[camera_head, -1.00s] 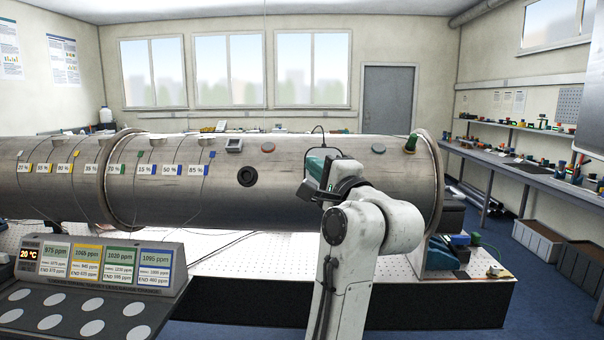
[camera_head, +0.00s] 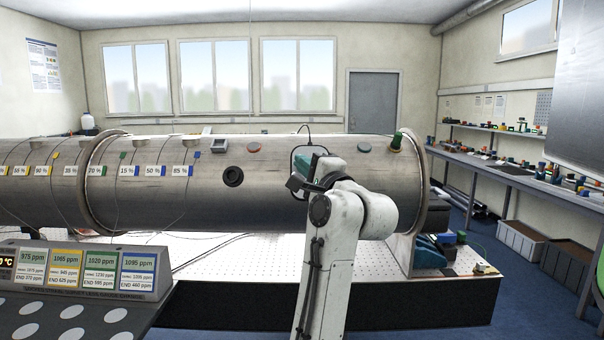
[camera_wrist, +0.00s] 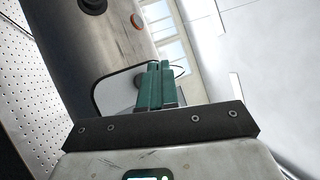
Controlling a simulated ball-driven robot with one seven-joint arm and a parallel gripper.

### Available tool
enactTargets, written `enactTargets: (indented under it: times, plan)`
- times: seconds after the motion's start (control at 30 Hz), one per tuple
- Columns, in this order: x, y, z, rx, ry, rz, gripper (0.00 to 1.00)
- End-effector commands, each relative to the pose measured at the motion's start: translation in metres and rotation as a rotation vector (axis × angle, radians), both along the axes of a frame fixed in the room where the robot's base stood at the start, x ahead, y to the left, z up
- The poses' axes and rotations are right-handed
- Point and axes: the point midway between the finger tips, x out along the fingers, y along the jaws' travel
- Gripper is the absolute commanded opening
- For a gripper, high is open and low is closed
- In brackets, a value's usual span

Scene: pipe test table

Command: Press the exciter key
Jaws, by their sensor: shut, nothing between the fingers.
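My gripper (camera_head: 309,163) shows in the head view in front of the right half of the big metal pipe (camera_head: 270,200), partly hidden behind my wrist. In the wrist view its green fingers (camera_wrist: 155,85) are together, with nothing between them. I cannot pick out the exciter key for sure. Round fittings sit on the pipe: a black port (camera_head: 233,176), a red-topped one (camera_head: 254,148) and a grey one (camera_head: 364,147). A green plug (camera_head: 397,140) stands near the pipe's right end. I cannot tell whether the fingers touch anything.
A sloped console (camera_head: 95,275) with coloured ppm panels and pale round pads stands at the lower left. A perforated white table (camera_head: 250,265) lies under the pipe. A small yellowish device (camera_head: 485,269) sits at its right corner.

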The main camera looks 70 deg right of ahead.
Motion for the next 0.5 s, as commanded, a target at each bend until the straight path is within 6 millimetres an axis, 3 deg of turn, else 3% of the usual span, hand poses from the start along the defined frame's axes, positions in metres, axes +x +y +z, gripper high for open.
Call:
enactTargets:
  times: [0.2,0.5]
  plan:
    - [0.008,-0.02,-0.009,-0.001,0.001,-0.001,0.0]
    - [0.012,-0.029,-0.012,0.0,-0.001,-0.001,0.0]
